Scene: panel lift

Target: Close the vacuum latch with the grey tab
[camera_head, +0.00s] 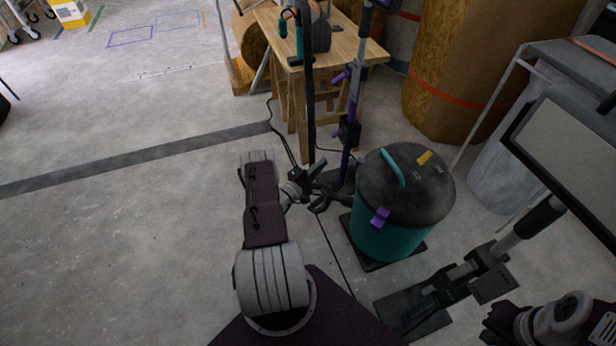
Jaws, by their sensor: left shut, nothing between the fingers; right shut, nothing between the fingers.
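The vacuum (385,238) is a teal drum with a dark round lid (385,185), upright on a dark base right of centre. Its lid carries a teal curved handle (393,163), a yellow tab (424,158) and small grey marks. A purple latch piece (380,218) sits on the near rim. I cannot make out a grey tab clearly; the drum's far side is hidden. My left gripper (322,188) is shut and empty, left of the drum and apart from it. My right gripper (496,322) is shut, low at the right edge area, partly cut off.
A wooden workbench (348,48) stands behind. A purple and black upright pole tool (352,105) stands close behind the drum's left side. A black floor-standing device (440,290) lies in front right of the drum. Large brown rolls (470,70) stand at the back.

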